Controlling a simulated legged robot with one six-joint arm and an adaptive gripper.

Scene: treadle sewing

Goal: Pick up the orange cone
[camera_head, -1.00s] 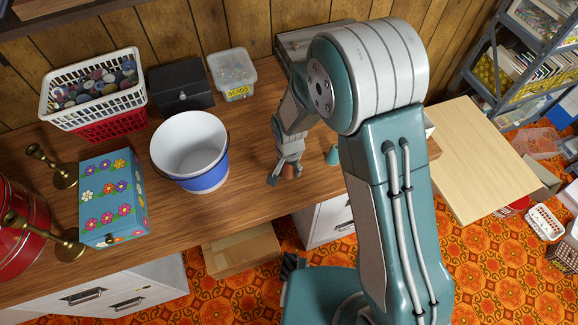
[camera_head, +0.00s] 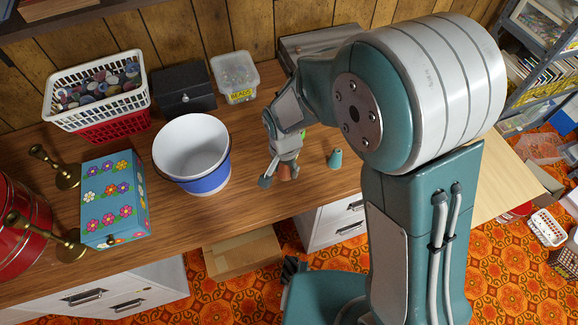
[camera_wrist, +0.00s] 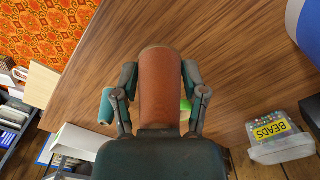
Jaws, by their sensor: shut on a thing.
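The orange cone (camera_wrist: 160,85) is between the two fingers of my gripper (camera_wrist: 161,80) in the wrist view, and the fingers are shut on it. In the head view the cone (camera_head: 285,172) shows as a small orange-brown patch between the fingertips of my gripper (camera_head: 280,177), low over the table to the right of the white and blue bucket. I cannot tell whether the cone touches the table. A teal cone (camera_head: 335,159) stands on the table just right of my gripper; it also shows left of the fingers in the wrist view (camera_wrist: 106,106).
The wooden table (camera_head: 240,215) is clear in front of the bucket (camera_head: 207,180). A flowered box (camera_head: 113,205), brass candlesticks, a basket of thread (camera_head: 100,100), a black box (camera_head: 184,90) and a bead tub (camera_head: 238,85) stand around. A green thing (camera_wrist: 186,108) is partly hidden behind my gripper.

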